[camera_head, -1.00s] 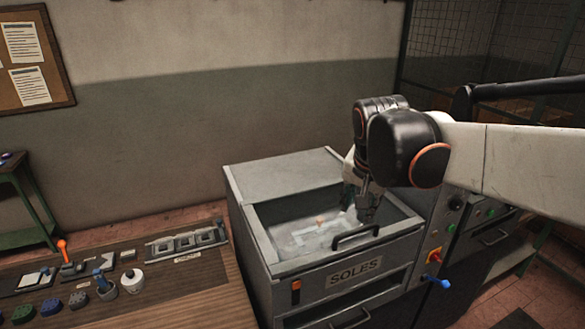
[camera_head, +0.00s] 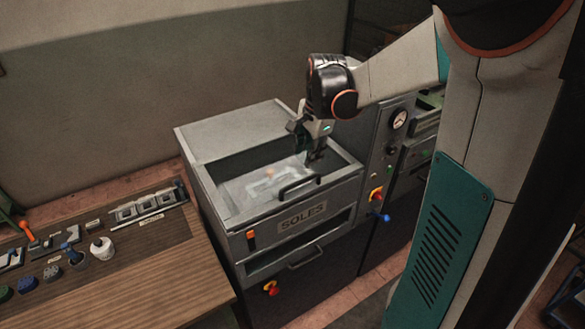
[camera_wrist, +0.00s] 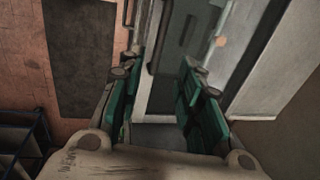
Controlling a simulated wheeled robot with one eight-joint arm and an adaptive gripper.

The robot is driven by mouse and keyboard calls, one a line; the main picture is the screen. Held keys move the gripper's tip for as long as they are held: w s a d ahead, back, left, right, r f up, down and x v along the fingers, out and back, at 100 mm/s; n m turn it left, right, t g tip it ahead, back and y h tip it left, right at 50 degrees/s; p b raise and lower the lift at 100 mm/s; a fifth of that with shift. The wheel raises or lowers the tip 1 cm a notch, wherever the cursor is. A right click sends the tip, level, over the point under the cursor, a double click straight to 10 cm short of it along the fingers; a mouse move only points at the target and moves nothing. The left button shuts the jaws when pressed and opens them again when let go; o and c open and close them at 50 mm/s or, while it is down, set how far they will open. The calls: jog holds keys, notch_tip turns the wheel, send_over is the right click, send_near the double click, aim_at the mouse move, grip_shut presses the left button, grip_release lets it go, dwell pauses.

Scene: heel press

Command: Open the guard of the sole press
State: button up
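The sole press, labelled SOLES (camera_head: 303,217), stands at centre in the head view. Its clear guard (camera_head: 255,188) lies closed over the recessed top, with a dark bar handle (camera_head: 300,186) at the front. My gripper (camera_head: 315,158) points down just above and behind the handle's right end. In the wrist view my gripper (camera_wrist: 158,75) is open, its green-padded fingers apart. A dark bar, apparently the handle (camera_wrist: 156,45), shows between them. I cannot tell whether either finger touches it. An orange spot under the guard (camera_wrist: 221,41) shows to the right.
Floor shows in front.

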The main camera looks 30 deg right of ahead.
aim_at(303, 180)
jog(key=f, duration=0.4)
jog(key=w+f, duration=0.1)
jog(key=f, duration=0.3)
jog(key=w+f, duration=0.1)
jog(key=f, duration=0.2)
jog(key=shift+w+d+f, duration=0.1)
jog(key=shift+w+f, duration=0.05)
jog(key=shift+f, duration=0.25)
grip_shut()
